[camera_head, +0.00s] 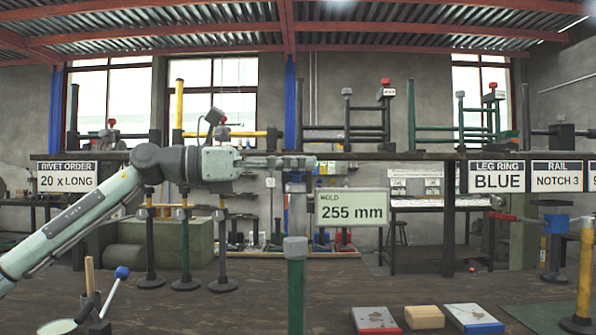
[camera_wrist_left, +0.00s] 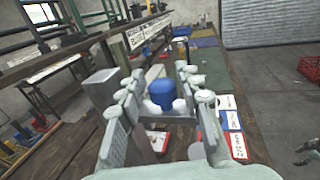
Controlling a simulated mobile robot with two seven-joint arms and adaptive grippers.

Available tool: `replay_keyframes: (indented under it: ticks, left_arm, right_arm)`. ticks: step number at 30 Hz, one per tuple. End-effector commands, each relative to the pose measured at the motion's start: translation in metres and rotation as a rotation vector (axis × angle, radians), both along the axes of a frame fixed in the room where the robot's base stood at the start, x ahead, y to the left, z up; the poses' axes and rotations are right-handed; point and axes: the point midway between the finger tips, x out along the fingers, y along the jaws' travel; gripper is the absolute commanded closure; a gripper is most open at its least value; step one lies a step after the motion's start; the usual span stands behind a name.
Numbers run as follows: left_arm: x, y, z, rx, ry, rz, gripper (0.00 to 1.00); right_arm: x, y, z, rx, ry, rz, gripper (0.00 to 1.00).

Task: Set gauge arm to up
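No part is labelled as the gauge arm, and I cannot tell for certain which part it is. My left gripper (camera_head: 310,162) reaches in from the left, level, pointing right, above that post. In the left wrist view its two fingers (camera_wrist_left: 162,76) are spread apart. A blue cylindrical part (camera_wrist_left: 162,94) shows between and beyond them; contact is not visible. My right gripper is in neither view.
A lever with a blue ball (camera_head: 122,272) stands at the near left. A blue fitting with a red-tipped bar (camera_head: 556,222) and a yellow post (camera_head: 585,270) stand at the right. Flat blocks (camera_head: 424,316) lie at the front. A raised shelf (camera_head: 400,154) with frames crosses behind.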

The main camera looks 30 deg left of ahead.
Motion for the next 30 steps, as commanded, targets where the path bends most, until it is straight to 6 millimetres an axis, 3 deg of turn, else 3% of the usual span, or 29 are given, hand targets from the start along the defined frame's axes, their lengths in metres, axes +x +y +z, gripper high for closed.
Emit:
replay_keyframes:
  ticks: [14, 30]
  left_arm:
    - [-0.006, 0.003, -0.006, 0.012, 0.011, -0.007, 0.63]
    - [-0.052, 0.048, -0.002, 0.006, 0.002, 0.002, 0.63]
  right_arm:
    - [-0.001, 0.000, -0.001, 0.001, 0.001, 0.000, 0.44]
    - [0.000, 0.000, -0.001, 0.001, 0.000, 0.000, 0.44]
